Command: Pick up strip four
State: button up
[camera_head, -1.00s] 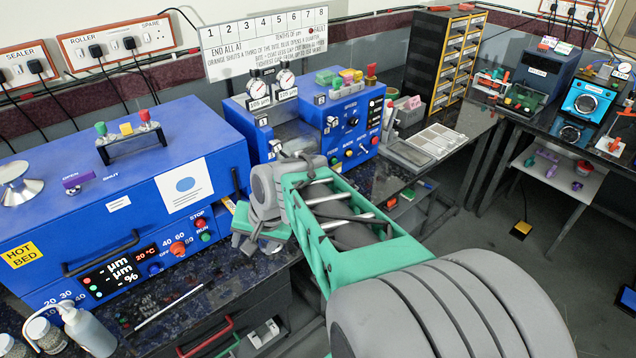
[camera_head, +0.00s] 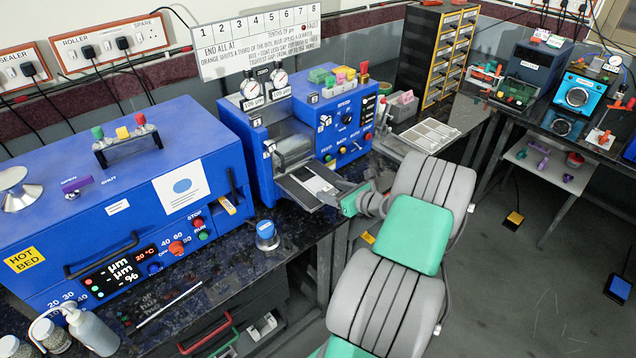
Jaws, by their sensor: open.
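A dark flat strip (camera_head: 299,190) lies on the metal feed table in front of the blue roller machine (camera_head: 256,165). A pale flat piece (camera_head: 316,180) is beside it. No number is legible on either, so I cannot tell which is strip four. My gripper (camera_head: 330,196) is open at the right edge of this table, close to the pale piece. Its fingertips are small and partly merge with the table, so I cannot tell whether they touch anything. I see nothing clearly held between them.
The blue hot bed (camera_head: 95,185) fills the left side. A numbered board (camera_head: 262,40) and two dials stand above the roller. A pale compartment tray (camera_head: 432,135) lies to the right. A blue-capped jar (camera_head: 266,234) stands on the dark bench in front. The floor at right is mostly open.

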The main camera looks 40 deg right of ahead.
jog(key=shift+w+f, duration=0.2)
jog(key=shift+w, duration=0.25)
jog(key=shift+c, duration=0.6)
grip_shut()
